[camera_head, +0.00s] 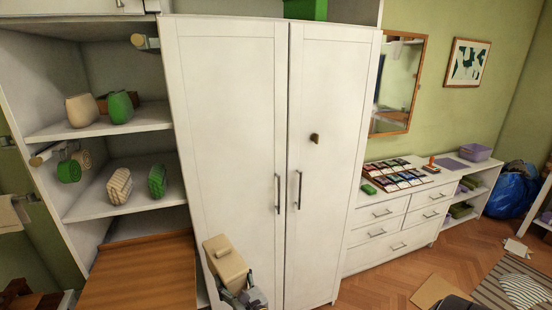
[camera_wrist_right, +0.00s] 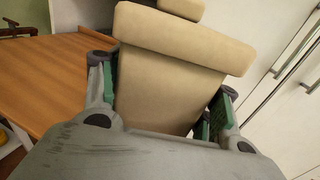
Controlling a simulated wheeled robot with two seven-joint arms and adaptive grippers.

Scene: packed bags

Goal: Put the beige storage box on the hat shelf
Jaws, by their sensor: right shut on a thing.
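The beige storage box (camera_head: 226,263) is a lidded block with a small knob on top. It is held up in front of the white wardrobe's left door, a little tilted. My right gripper (camera_head: 242,294) is shut on its lower body. In the right wrist view the box (camera_wrist_right: 175,75) sits between the two green-padded fingers, its wide lid beyond them. Open white shelves stand at the left, an upper shelf (camera_head: 50,133) and a lower shelf (camera_head: 90,211). I cannot tell which surface is the hat shelf. My left gripper is not in view.
Beige and green bags (camera_head: 121,107) stand on the upper left shelf; striped and green ones (camera_head: 119,186) stand on the lower. A wooden top (camera_head: 140,275) lies below. The wardrobe (camera_head: 230,130) is closed. A green box (camera_head: 305,9) sits above it. A drawer unit (camera_head: 395,235) stands right.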

